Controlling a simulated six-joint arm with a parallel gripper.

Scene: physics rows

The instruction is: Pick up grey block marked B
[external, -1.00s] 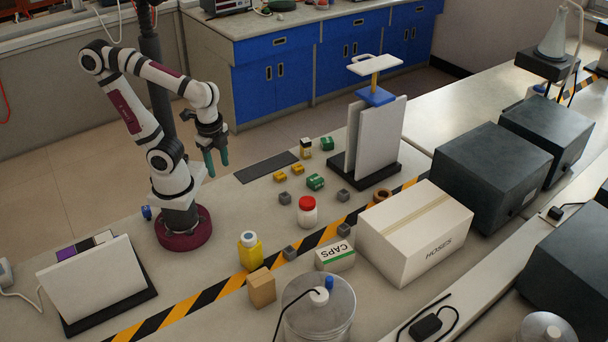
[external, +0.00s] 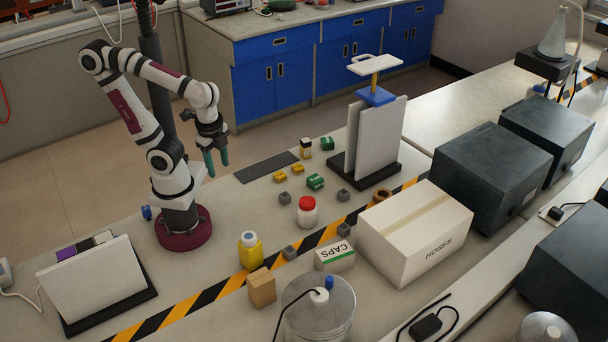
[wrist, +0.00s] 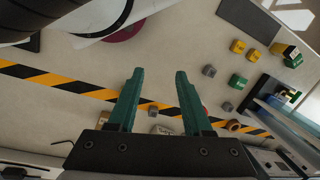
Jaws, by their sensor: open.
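Several small grey blocks lie on the bench; no letter is readable, so I cannot tell which is marked B. In the external view one grey block (external: 285,198) lies left of the red-capped jar, another grey block (external: 343,196) lies near the upright panels, and two more, a grey block (external: 290,252) and a grey block (external: 344,230), lie by the striped tape. The wrist view shows grey blocks at the right (wrist: 208,70), lower right (wrist: 227,107) and between the fingers in the picture (wrist: 153,112). My gripper (external: 216,161) is open and empty, above the bench; its green fingers show in the wrist view (wrist: 160,73).
Yellow blocks (external: 280,176) and green blocks (external: 316,182) lie near the grey ones. A red-capped jar (external: 307,212), a yellow bottle (external: 250,252), a CAPS box (external: 335,258) and a HOSES carton (external: 415,235) stand nearby. Upright panels (external: 375,145) rise behind. A dark mat (external: 266,167) is bare.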

